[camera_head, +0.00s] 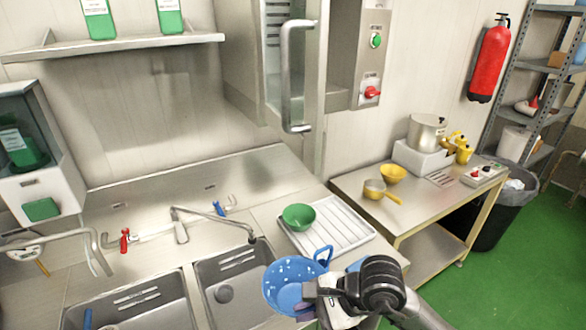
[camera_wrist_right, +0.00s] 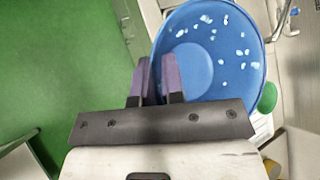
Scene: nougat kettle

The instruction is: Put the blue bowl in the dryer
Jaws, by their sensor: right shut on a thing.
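The blue bowl (camera_head: 285,284) is in the air in front of the white rack, beside the right-hand sink. White spots dot its inside, and a loop handle shows at its rim. My right gripper (camera_head: 309,300) is shut on the bowl's rim. In the right wrist view, the bowl (camera_wrist_right: 215,55) lies just beyond the purple fingers (camera_wrist_right: 158,78), which grip at its left edge. A tall steel-handled cabinet (camera_head: 293,75), apparently the dryer, is on the wall above the counter. Whether its door is ajar is unclear. My left gripper is out of view.
A green bowl (camera_head: 298,217) sits on the white ribbed rack (camera_head: 345,226). Two sink basins (camera_head: 237,283) are on the left. A side table (camera_head: 440,203) on the right holds a pot (camera_head: 426,133) and yellow bowl (camera_head: 393,173). Green floor at right is partly clear.

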